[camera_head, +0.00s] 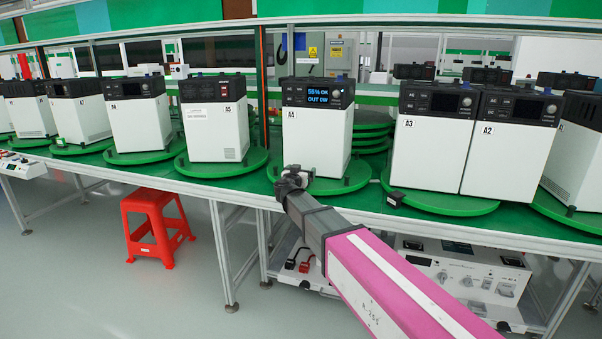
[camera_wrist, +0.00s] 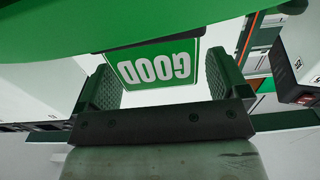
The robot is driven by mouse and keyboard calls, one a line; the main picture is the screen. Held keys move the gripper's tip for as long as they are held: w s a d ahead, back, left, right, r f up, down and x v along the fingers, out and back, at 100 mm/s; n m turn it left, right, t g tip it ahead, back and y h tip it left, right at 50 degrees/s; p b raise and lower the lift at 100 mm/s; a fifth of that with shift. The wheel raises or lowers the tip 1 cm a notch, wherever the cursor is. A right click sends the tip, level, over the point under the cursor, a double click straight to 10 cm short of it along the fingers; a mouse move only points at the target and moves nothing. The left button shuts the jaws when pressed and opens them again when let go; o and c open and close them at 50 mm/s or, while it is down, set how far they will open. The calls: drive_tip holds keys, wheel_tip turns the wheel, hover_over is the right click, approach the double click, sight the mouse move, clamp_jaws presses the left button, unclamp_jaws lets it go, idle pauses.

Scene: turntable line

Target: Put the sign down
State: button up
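The green sign (camera_wrist: 158,66), with white "GOOD" lettering, shows upside down in the wrist view. Its dark base strip (camera_wrist: 150,41) is beside the green turntable surface (camera_wrist: 60,25); whether it touches cannot be told. My gripper (camera_wrist: 160,72) is open, its fingers on either side of the sign. A gap shows at the right finger; contact at the left is unclear. In the head view my gripper (camera_head: 296,180) is at the front of the turntable (camera_head: 343,187) under unit A4 (camera_head: 316,131), whose screen reads "55% OK OUT 0W". The sign cannot be made out there.
Unit A5 (camera_head: 215,132) stands on the turntable to the left, and A3 (camera_head: 431,150) and A2 (camera_head: 503,160) share one to the right. A red stool (camera_head: 155,227) stands on the floor in front. Stacked green discs (camera_head: 373,131) are behind A4.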

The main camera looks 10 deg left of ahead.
drive_tip(key=shift+s+r, duration=0.1)
drive_tip(key=shift+s, duration=0.05)
drive_tip(key=s+a, duration=0.1)
drive_tip(key=s, duration=1)
drive_tip(key=shift+s, duration=0.35)
idle(1.7)
